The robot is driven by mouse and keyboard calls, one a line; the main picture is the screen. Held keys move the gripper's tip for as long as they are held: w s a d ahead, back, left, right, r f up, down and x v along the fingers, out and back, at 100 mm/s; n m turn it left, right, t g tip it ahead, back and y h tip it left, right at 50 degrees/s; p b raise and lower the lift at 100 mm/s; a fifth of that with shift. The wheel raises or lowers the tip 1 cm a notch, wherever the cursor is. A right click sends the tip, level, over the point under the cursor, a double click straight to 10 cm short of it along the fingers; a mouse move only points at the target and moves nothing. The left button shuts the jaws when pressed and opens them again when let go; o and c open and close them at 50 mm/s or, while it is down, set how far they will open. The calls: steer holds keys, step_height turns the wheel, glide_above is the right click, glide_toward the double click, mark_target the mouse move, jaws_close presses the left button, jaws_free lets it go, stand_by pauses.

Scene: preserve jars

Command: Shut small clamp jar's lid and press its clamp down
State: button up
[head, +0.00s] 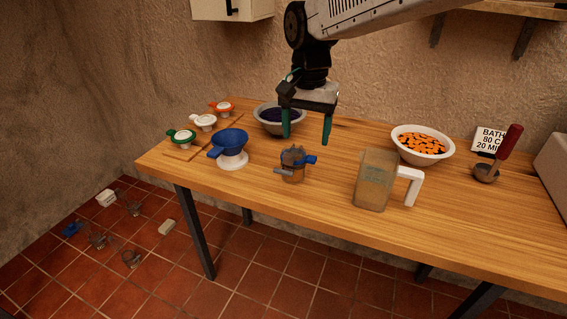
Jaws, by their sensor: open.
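The small clamp jar (292,165) stands upright on the wooden table, near its front edge, with brownish contents. A blue part (310,160) sticks out at its upper right and a grey part (283,171) at its left. I cannot tell from this size how the lid and clamp sit. My gripper (306,140) is open and empty, pointing down with two green fingers apart. In the picture it is just above the jar, and nothing is between the fingers; I cannot tell its exact depth relative to the jar.
Behind are a bowl of dark fruit (270,118), a bowl of orange pieces (422,144) and a ladle (487,172). Small lidded items (183,138) stand at left.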

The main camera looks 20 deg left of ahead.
glide_toward(284, 163)
steer(key=s, duration=0.2)
steer(key=shift+s+d+f, duration=0.35)
step_height(284, 163, down, 7)
steer(key=shift+f, duration=0.15)
steer(key=c, duration=1)
